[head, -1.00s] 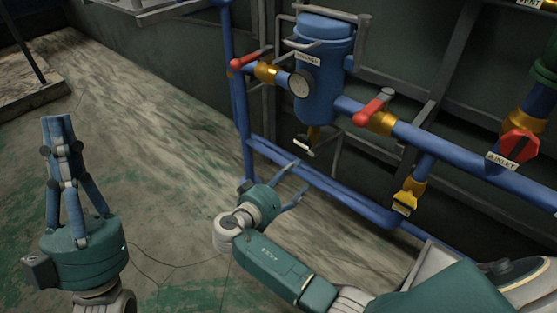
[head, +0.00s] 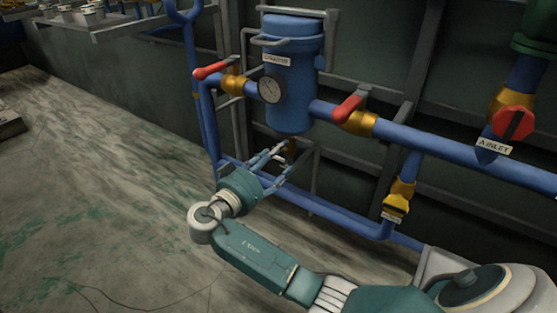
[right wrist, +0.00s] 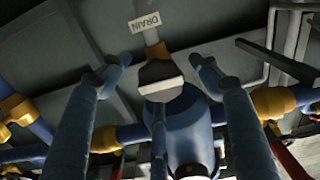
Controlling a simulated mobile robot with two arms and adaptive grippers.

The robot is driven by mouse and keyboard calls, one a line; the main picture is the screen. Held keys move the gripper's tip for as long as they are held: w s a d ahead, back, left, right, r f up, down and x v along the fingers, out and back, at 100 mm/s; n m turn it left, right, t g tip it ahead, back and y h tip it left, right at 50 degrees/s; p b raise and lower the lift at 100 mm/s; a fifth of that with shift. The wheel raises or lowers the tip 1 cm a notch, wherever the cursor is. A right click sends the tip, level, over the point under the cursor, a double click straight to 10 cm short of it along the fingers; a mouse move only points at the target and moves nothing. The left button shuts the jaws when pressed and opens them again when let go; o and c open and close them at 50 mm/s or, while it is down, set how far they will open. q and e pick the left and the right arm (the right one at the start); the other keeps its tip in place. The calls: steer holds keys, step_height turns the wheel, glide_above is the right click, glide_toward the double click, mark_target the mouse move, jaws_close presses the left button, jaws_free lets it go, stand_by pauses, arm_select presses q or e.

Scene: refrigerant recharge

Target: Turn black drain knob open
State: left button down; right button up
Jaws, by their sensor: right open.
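The black drain knob (right wrist: 158,71) shows in the right wrist view below the DRAIN label (right wrist: 145,22), with a pale edge facing the camera. My right gripper (right wrist: 160,72) is open, with one finger on each side of the knob and visible gaps to it. In the head view my right gripper (head: 293,152) is below the blue strainer (head: 290,88), at the brass drain stem (head: 292,148). The fingers largely hide the knob there. My left gripper is out of view.
Red-handled valves (head: 348,108) (head: 211,70) flank the strainer on blue pipes. A pressure gauge (head: 269,89) is on its front. A lower blue pipe (head: 325,208) runs close behind my right gripper. A yellow valve (head: 396,205) and red inlet knob (head: 512,124) are at right.

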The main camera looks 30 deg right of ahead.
steer(key=shift+w+d, duration=0.25)
steer(key=shift+d, duration=0.35)
steer(key=c, duration=1.2)
